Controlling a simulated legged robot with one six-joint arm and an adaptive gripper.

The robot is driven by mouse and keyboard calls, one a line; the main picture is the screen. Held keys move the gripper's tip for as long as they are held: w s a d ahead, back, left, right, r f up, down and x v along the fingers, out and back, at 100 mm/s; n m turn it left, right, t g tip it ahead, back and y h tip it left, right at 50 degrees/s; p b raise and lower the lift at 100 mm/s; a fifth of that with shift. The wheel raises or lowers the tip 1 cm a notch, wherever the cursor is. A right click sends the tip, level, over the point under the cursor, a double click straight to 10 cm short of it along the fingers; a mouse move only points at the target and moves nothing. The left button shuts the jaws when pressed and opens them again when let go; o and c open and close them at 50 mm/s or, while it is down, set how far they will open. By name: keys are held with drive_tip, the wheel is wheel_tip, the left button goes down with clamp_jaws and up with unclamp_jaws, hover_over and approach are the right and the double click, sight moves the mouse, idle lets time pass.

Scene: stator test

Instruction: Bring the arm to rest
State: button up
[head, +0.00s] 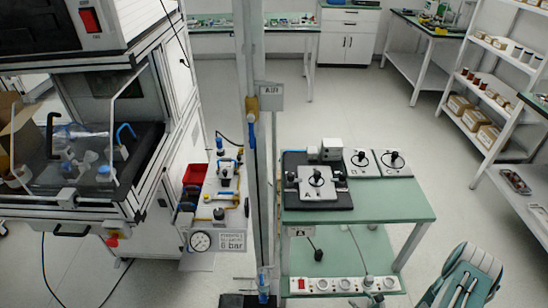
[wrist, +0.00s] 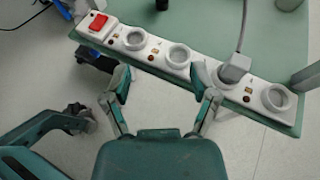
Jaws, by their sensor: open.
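My gripper (wrist: 166,82) shows in the wrist view with its two fingers spread apart and nothing between them. The fingertips lie in front of a white power strip (wrist: 150,57), near its edge in the picture. I cannot tell whether they touch it. In the head view, a teal and grey part of my arm is at the lower right, right of the green table. The fingertips cannot be made out clearly there.
The power strip (head: 326,285) runs along the front of the green table's lower shelf. A grey plug (wrist: 235,68) with a cable sits in it. The green table (head: 385,215) carries test devices. A post (head: 252,190) and glazed cabinet stand left.

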drive_tip(key=w+a+r+n+g+y, duration=0.25)
drive_tip(key=r+n, duration=0.25)
drive_tip(key=r, duration=0.5)
drive_tip(key=w+a+r+n+g+y, duration=0.1)
drive_tip(key=a+r+n+g, duration=0.4)
drive_tip(key=r, duration=0.6)
drive_tip(key=w+a+r+n+g+y, duration=0.1)
drive_tip(key=w+a+r+n+y, duration=0.15)
drive_tip(key=r+n, duration=0.55)
drive_tip(key=s+a+r+n+t+h, duration=0.1)
drive_tip(key=s+a+r+n+h, duration=0.1)
drive_tip(key=s+r+n+h, duration=0.4)
drive_tip(key=s+a+r+n+t+h, duration=0.1)
drive_tip(key=s+r+n+h, duration=0.5)
drive_tip(key=s+r, duration=0.8)
wheel_tip(320, 180, up, 7)
drive_tip(key=shift+a+r, duration=0.1)
drive_tip(key=shift+a, duration=0.65)
